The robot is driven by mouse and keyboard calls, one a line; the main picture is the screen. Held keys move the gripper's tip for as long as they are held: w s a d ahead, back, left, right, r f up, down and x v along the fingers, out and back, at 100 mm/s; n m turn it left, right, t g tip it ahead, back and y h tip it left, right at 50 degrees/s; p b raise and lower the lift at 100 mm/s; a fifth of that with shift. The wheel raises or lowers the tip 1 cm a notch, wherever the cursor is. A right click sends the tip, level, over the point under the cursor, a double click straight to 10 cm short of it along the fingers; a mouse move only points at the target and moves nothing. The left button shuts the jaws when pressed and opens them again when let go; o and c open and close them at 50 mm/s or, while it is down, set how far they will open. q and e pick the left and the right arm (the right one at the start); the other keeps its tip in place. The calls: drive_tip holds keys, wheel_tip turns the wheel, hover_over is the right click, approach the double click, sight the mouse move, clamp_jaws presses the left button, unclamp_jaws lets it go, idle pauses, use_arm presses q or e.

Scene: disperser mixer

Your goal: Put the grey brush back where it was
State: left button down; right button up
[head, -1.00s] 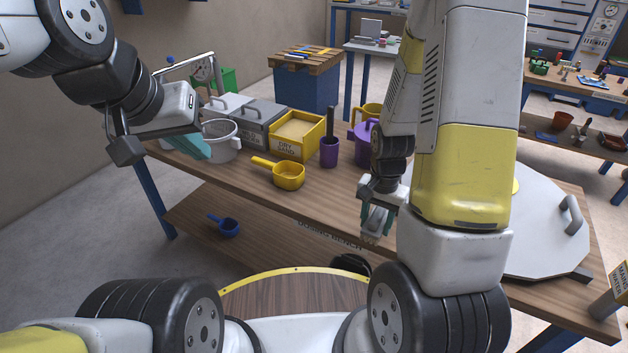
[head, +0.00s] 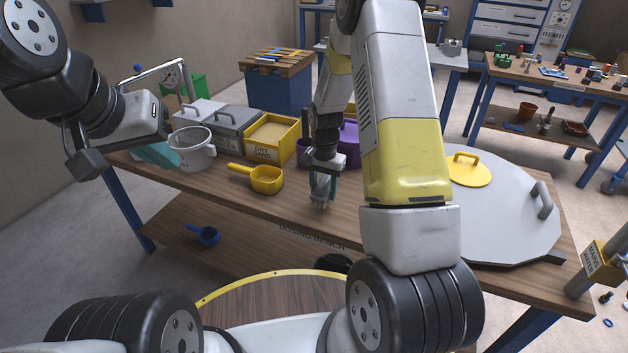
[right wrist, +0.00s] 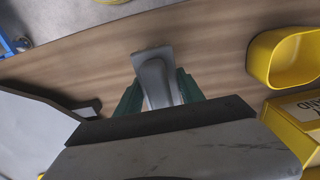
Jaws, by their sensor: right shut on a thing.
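The grey brush (right wrist: 157,83) is between the green fingers of my right gripper (right wrist: 160,95) in the right wrist view. Its wide flat end points away from the gripper, above bare wooden bench top. In the head view my right gripper (head: 322,190) is over the front part of the bench, right of the yellow scoop, with the grey brush end (head: 322,203) low between its fingers. Whether the brush touches the bench is unclear. My left gripper (head: 158,153) is at the left end of the bench beside a grey pot (head: 192,150); its finger opening is hidden.
The yellow scoop (head: 262,180) lies before the yellow dry sand box (head: 270,152). Purple containers (head: 348,145) stand behind my right arm, partly hidden. A large grey lid (head: 510,215) with a yellow lid (head: 468,170) covers the bench's right side. A blue scoop (head: 205,235) is on the lower shelf.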

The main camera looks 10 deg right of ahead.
sight(324, 180)
drive_tip(key=shift+f, duration=1.75)
drive_tip(key=shift+f, duration=0.2)
drive_tip(key=o, duration=1.3)
wheel_tip(324, 180, up, 12)
drive_tip(key=shift+r, duration=0.25)
drive_tip(key=s+a+r+n+t+y, duration=0.1)
drive_tip(key=s+r+n+t, duration=0.15)
drive_tip(key=s+r, duration=0.7)
drive_tip(key=s+r+n+t+y, duration=0.1)
drive_tip(key=s+r+n+t, duration=0.15)
drive_tip(key=s+r, duration=0.8)
drive_tip(key=s+r+n, duration=0.1)
drive_tip(key=s+r, duration=0.1)
drive_tip(key=s+a+r+n+t, duration=0.1)
drive_tip(key=s, duration=0.1)
drive_tip(key=shift+s+a+r, duration=0.1)
drive_tip(key=shift+s+r, duration=0.05)
drive_tip(key=shift+r, duration=0.25)
